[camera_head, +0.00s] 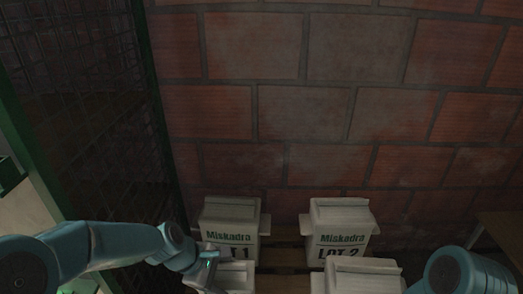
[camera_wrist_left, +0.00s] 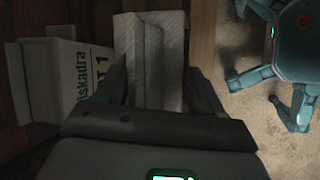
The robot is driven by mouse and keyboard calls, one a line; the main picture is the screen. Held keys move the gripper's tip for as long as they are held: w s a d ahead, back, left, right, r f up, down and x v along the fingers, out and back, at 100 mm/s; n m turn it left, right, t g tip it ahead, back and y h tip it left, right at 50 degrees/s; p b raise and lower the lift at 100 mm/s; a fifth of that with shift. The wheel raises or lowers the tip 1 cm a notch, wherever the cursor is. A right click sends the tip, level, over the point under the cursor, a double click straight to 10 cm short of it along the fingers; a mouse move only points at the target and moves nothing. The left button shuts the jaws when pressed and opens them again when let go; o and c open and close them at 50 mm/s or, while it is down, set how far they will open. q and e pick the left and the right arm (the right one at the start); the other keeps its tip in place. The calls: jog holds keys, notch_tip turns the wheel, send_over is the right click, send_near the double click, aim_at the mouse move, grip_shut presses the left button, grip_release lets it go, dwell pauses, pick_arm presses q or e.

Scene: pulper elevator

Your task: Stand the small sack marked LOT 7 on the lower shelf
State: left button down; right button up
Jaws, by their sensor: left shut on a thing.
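No LOT 7 marking is readable in either view. My left gripper (camera_wrist_left: 160,95) is shut on a white sack (camera_wrist_left: 153,55), which stands between its two fingers in the left wrist view. In the head view this seems to be the front left sack (camera_head: 236,276), with my left gripper (camera_head: 210,272) at its left side. Its printed face is hidden. Behind it stands a sack marked Miskadra LOT 1 (camera_head: 230,222), also seen in the left wrist view (camera_wrist_left: 60,80). My right gripper is out of view; only my right arm shows. The lower shelf cannot be made out.
A sack marked LOT 2 (camera_head: 337,238) stands right of LOT 1, with another pale sack (camera_head: 362,276) in front of it. Wooden slats (camera_head: 284,254) show between them. A brick wall (camera_head: 330,100) closes the back. Wire mesh (camera_head: 85,90) stands at the left.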

pick_arm(q)
jog(key=shift+m, duration=0.4)
jog(key=w, duration=0.1)
jog(key=w+r, duration=0.1)
jog(key=w+a, duration=0.1)
jog(key=w, duration=0.1)
jog(key=shift+a+r, duration=0.1)
jog(key=shift+r, duration=0.15)
jog(key=a+r+m+g, duration=0.1)
jog(key=m, duration=0.1)
jog(key=w+a+r+m+g, duration=0.1)
jog(key=m, duration=0.1)
jog(key=shift+w+r+g, duration=0.1)
jog(key=shift+r+g, duration=0.2)
jog(key=shift+r, duration=0.05)
jog(key=s+a+r+m+g+y, duration=0.2)
jog(key=s+a+r+m+g, duration=0.4)
jog(key=m, duration=0.4)
notch_tip(320, 180, up, 13)
jog(key=s+t+p, duration=0.1)
jog(key=s+p, duration=0.1)
jog(key=p, duration=1.9)
jog(key=shift+d, duration=0.3)
jog(key=shift+d, duration=0.15)
